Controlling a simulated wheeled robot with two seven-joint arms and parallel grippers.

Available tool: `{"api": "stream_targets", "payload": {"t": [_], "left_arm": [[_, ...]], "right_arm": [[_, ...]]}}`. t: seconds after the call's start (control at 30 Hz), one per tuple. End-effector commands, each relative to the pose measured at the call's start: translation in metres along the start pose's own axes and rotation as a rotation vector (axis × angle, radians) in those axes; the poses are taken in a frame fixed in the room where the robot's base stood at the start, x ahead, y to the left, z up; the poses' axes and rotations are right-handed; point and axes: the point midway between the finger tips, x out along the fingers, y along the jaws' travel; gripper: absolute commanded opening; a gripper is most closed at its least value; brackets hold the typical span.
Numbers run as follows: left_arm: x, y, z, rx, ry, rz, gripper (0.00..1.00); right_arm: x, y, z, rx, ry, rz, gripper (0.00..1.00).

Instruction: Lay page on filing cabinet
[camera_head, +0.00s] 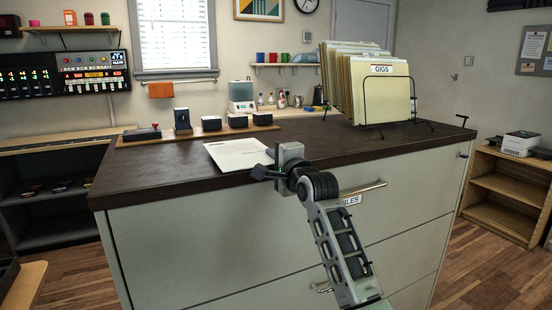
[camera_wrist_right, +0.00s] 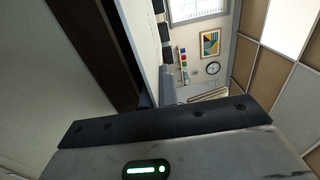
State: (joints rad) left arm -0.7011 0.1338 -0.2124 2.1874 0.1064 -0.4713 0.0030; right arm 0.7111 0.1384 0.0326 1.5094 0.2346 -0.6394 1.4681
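The white page (camera_head: 236,154) lies flat, or nearly flat, over the dark top of the filing cabinet (camera_head: 190,176), close to its front edge. In the head view my right gripper (camera_head: 276,165) is at the page's right end, at the cabinet's front edge. Its fingers overlap there, so I cannot tell whether they grip the page. In the right wrist view a pale strip that looks like the page (camera_wrist_right: 142,38) runs beside the dark cabinet top (camera_wrist_right: 105,55). The fingertips are mostly hidden there behind the gripper body. My left gripper is not in view.
A wire rack (camera_head: 385,105) of folders marked GIGS stands at the cabinet's back right. A wooden strip (camera_head: 190,134) with several dark blocks runs along the back left. The cabinet top is clear right of the page. Drawer handles (camera_head: 362,189) jut from the front.

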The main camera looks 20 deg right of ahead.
Motion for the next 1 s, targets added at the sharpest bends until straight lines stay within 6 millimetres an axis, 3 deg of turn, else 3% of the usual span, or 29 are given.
{"api": "stream_targets", "payload": {"t": [0.03, 0.47, 0.57, 0.63, 1.0], "left_arm": [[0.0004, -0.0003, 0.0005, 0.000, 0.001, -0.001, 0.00], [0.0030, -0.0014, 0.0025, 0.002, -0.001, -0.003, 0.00], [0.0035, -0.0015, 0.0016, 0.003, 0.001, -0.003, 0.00], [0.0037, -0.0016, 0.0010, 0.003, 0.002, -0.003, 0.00], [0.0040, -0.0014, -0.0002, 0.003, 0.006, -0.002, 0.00]], "right_arm": [[0.0030, 0.0163, 0.0013, 0.000, -0.003, 0.036, 0.00], [0.0063, 0.0180, 0.0021, -0.001, -0.004, 0.037, 0.00], [0.0063, 0.0180, 0.0023, -0.001, -0.004, 0.037, 0.21], [0.0063, 0.0180, 0.0024, -0.001, -0.004, 0.036, 0.27], [-0.0009, 0.0184, 0.0035, -0.001, -0.006, 0.036, 0.26]]}}
